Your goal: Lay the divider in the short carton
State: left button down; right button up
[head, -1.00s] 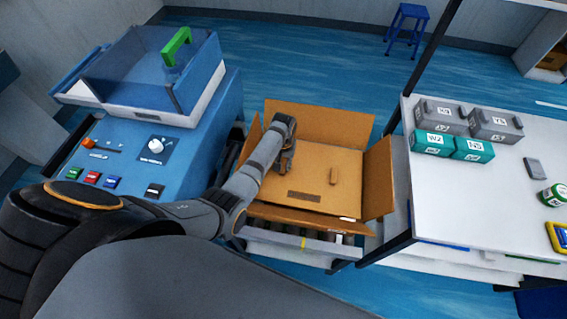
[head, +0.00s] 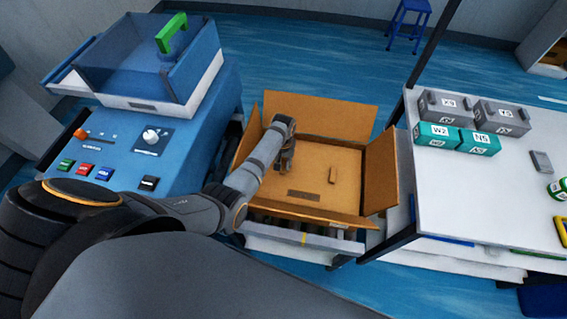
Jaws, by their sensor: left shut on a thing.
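The short carton (head: 380,172) is an open brown cardboard box with its flaps spread, in the middle of the head view. The divider (head: 318,176) is a flat brown cardboard sheet with small raised tabs. It lies roughly level inside the carton's walls; I cannot tell whether it touches the bottom. My left gripper (head: 286,168) reaches in from the left over the carton and is shut on the divider near its left side, apparently at a tab. The fingertips are largely hidden by my wrist. My right gripper is not in view.
A blue machine (head: 135,140) with buttons and a clear-lidded box stands left of the carton. A white table (head: 480,185) on the right holds grey cases (head: 470,108) and teal cases (head: 455,138). A dark post rises at the table's left edge.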

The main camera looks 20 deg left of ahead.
pick_arm(q)
jog(key=shift+f, duration=0.35)
dwell(0.3)
jog(key=c, duration=1.1)
grip_release()
jog(key=shift+r, duration=0.3)
notch_tip(320, 180, up, 12)
jog(key=shift+f, duration=0.25)
jog(key=shift+r, duration=0.1)
